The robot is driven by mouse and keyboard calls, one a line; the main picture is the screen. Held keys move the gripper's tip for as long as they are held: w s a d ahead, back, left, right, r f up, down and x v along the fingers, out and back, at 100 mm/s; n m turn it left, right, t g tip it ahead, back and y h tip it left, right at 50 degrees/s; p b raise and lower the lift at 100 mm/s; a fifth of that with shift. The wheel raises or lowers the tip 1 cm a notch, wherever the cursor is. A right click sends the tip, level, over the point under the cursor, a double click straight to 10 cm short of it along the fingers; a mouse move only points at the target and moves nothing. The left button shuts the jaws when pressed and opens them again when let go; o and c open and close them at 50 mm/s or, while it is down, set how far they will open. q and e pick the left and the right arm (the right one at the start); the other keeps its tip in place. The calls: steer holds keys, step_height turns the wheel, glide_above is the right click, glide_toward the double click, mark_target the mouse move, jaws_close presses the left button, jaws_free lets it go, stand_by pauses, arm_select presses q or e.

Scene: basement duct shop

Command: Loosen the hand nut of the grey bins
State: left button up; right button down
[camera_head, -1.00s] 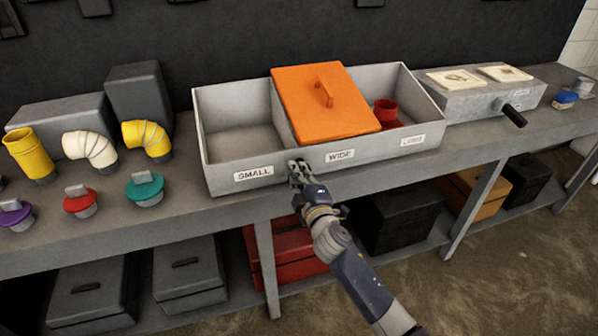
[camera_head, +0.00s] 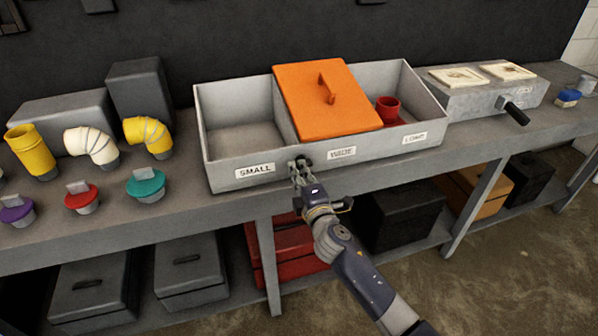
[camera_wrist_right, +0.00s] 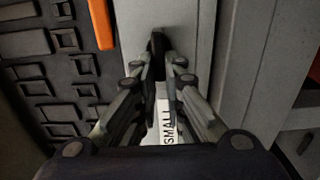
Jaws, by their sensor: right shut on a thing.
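The grey bins (camera_head: 215,172) stand on the bench, an open three-part box with front labels SMALL, WIDE and one at the right that is hard to read. An orange lid (camera_head: 315,115) covers the middle part. My right gripper (camera_head: 300,163) is at the front wall, between the SMALL and WIDE labels. It is shut on the dark hand nut (camera_wrist_right: 157,42), which shows between the fingertips in the wrist view and is mostly hidden in the head view. The SMALL label (camera_wrist_right: 167,120) shows between the fingers. My left gripper is not in view.
A red cup (camera_head: 387,108) sits in the right bin. A grey box with a black handle (camera_head: 512,112) stands to the right. Yellow and white pipe pieces (camera_head: 90,146) and coloured caps (camera_head: 146,185) stand at left.

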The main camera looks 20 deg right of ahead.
steer(key=shift+f, duration=0.1)
steer(key=c, duration=1.7)
jaws_free()
steer(key=shift+s, duration=0.1)
steer(key=s, duration=1.2)
steer(key=shift+d, duration=0.2)
steer(key=shift+w, duration=0.1)
